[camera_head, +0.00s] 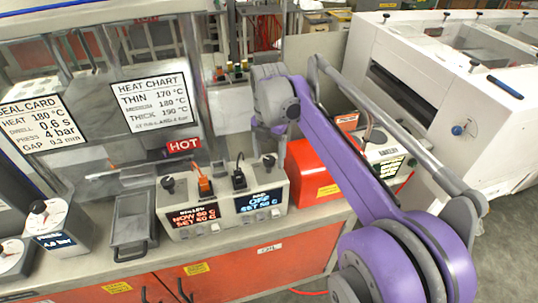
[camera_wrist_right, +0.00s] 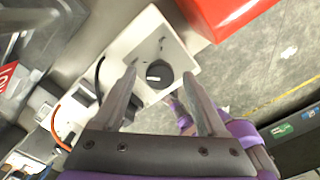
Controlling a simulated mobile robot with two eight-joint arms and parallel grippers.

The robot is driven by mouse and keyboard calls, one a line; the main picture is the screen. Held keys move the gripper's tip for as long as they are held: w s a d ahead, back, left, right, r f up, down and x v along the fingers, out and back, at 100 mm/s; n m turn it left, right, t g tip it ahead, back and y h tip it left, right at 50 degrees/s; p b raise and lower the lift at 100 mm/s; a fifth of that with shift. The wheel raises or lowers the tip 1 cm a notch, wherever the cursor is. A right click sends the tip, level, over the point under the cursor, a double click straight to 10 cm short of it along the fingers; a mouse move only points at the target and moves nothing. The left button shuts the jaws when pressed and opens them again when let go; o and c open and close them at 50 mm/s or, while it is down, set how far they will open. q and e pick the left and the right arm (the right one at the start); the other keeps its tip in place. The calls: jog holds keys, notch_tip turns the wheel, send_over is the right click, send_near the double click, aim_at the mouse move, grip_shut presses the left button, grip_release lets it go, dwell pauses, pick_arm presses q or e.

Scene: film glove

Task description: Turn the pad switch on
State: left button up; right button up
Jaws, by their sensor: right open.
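The pad display (camera_head: 259,201) on the front of the pale control box (camera_head: 227,212) reads OFF, with a set value below that looks like 50 C. A black knob (camera_head: 269,160) stands on the box top at its right end, above that display. I take it as the pad switch. In the right wrist view the knob (camera_wrist_right: 158,75) lies between the fingertips, seen from above. My right gripper (camera_head: 268,128) is open and empty over the right end of the box. I cannot tell whether its fingers touch the knob. My left gripper is out of view.
A black plug (camera_head: 239,180) and an orange plug (camera_head: 204,186) with cables stand left of the knob. A second knob (camera_head: 168,185) is at the box's left end. A red box (camera_head: 312,174) stands close on the right. A grey tray (camera_head: 132,222) lies to the left.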

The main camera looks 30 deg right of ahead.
grip_shut()
dwell(0.3)
jog(key=shift+m, duration=0.3)
jog(key=m, duration=0.3)
jog(key=shift+r+m, duration=0.1)
jog(key=shift+m, duration=0.2)
jog(key=m, duration=0.4)
jog(key=shift+m+p, duration=0.3)
jog(key=shift+p, duration=0.05)
jog(key=m, duration=0.4)
jog(key=shift+m, duration=2.5)
